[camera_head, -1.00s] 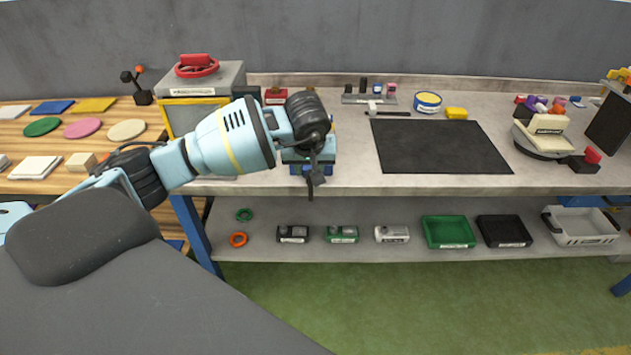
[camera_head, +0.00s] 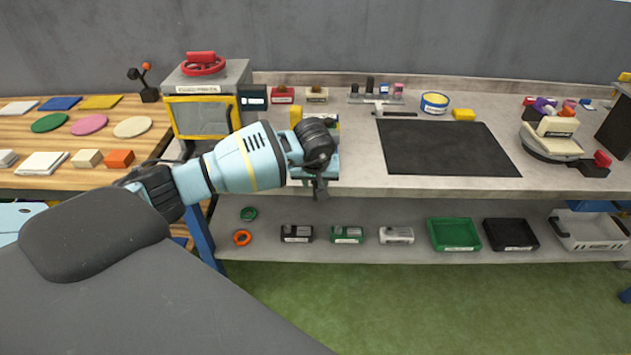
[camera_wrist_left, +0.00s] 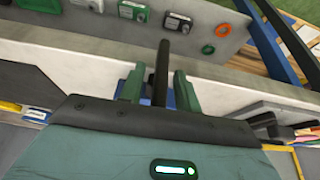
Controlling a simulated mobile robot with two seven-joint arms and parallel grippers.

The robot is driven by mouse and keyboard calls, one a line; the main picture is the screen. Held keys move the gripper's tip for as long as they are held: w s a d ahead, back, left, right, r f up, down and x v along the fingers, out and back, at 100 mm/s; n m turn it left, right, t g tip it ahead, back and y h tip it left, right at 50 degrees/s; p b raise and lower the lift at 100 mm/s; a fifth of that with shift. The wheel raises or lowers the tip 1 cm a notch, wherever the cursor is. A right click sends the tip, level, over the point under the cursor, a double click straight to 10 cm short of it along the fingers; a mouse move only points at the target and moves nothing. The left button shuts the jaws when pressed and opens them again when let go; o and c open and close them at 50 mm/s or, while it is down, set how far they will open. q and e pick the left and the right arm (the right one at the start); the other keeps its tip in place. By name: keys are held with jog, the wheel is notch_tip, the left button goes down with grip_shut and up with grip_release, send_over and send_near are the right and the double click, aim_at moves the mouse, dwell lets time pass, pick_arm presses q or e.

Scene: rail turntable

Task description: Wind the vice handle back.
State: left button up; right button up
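The vice, teal with blue parts (camera_head: 325,163), stands at the front edge of the grey bench, partly hidden by my left gripper. My left gripper (camera_head: 320,187) is at the vice, over the bench edge, with its dark end pointing down. In the left wrist view, a dark upright bar (camera_wrist_left: 161,72) stands between two green-teal posts (camera_wrist_left: 130,85). It looks like the vice handle, but I cannot be certain. Finger contact and finger gap cannot be made out. My right gripper is not in view.
A grey cabinet with a red handwheel (camera_head: 203,64) stands left of the vice. A black mat (camera_head: 445,147) lies to the right. A wooden table (camera_head: 70,140) with coloured pieces is at the left.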

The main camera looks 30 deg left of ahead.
pick_arm(q)
jog(key=c, duration=0.6)
